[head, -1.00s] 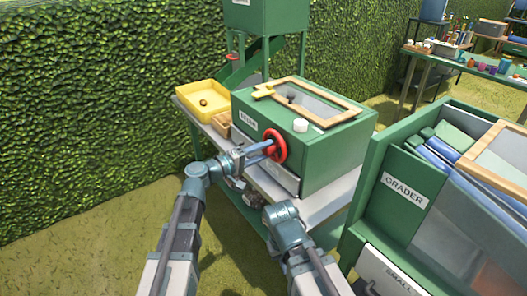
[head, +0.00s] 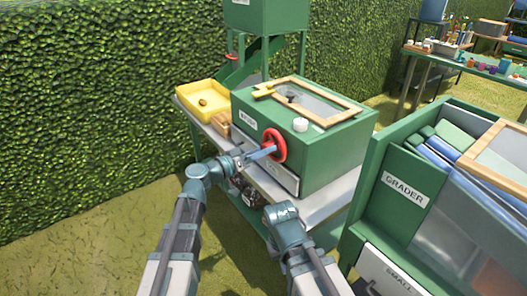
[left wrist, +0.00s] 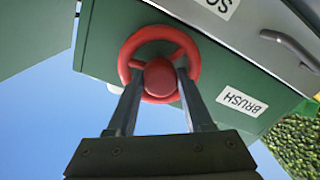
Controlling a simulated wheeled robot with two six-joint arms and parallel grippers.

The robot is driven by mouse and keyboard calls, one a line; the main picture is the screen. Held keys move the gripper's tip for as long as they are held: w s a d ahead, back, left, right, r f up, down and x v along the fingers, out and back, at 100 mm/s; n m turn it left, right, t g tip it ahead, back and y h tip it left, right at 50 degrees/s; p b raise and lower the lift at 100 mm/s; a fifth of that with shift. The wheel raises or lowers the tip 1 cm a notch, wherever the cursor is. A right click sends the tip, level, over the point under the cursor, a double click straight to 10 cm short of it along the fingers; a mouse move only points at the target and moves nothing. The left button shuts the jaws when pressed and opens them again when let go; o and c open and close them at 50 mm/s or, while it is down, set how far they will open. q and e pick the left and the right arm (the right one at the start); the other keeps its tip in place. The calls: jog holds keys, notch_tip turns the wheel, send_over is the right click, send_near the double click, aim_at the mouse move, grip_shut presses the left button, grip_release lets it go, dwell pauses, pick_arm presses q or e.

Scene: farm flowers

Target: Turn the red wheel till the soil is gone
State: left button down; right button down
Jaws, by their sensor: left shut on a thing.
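The red wheel (head: 273,145) is on the front of the green brush box (head: 335,150). In the left wrist view the wheel (left wrist: 160,62) shows as a ring with a round hub. My left gripper (head: 262,153) reaches it from the front. Its two fingers (left wrist: 160,85) lie on either side of the hub and are shut on it. The box has a wood-framed clear lid (head: 318,103) with a small dark thing under it; I cannot tell how much soil is there. My right arm is bent in front of the bench, its gripper out of sight.
A yellow tray (head: 203,102) with a brown lump (head: 203,102) stands left of the box, near a small wooden box (head: 221,124). The green grader (head: 375,210) stands close at the right. A hedge is behind.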

pick_arm(q)
jog(key=shift+s+f+m, duration=0.1)
jog(key=shift+m, duration=0.6)
jog(key=shift+c, duration=1.5)
grip_release()
jog(key=v, duration=1.3)
jog(key=shift+s+a, duration=0.25)
jog(key=shift+a, duration=0.05)
